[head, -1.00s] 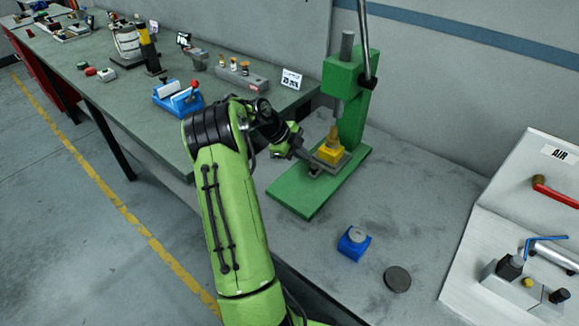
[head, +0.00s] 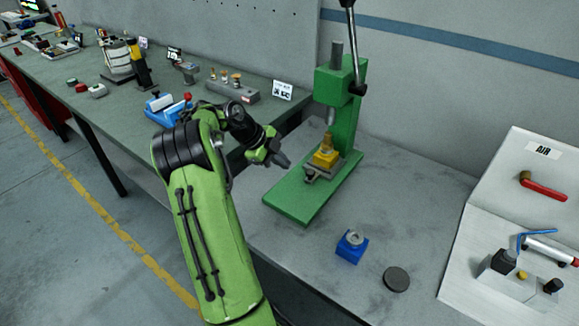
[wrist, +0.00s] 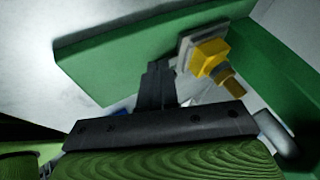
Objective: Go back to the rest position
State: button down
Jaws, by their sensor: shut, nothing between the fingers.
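My gripper (head: 282,160) is at the end of my green arm, left of the green press (head: 340,130) and above the work surface. It is shut and holds nothing. The wrist view shows its dark fingers (wrist: 160,85) together, with the press base (wrist: 110,50) beyond them. A yellow block with a brass-coloured piece on top (head: 325,157) sits on a grey holder on the press base. It also shows in the wrist view (wrist: 212,58), apart from the fingers.
A blue block with a grey round top (head: 351,246) and a dark disc (head: 396,279) lie at the front right. An air panel (head: 520,220) stands at the right. A blue vise (head: 166,108) and a grey block with several stamps (head: 232,90) are on the left bench.

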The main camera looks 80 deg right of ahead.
jog(key=p+v, duration=0.1)
jog(key=v, duration=0.4)
jog(key=shift+w+a+r, duration=0.15)
jog(key=shift+a+r, duration=0.05)
jog(key=shift+w, duration=0.1)
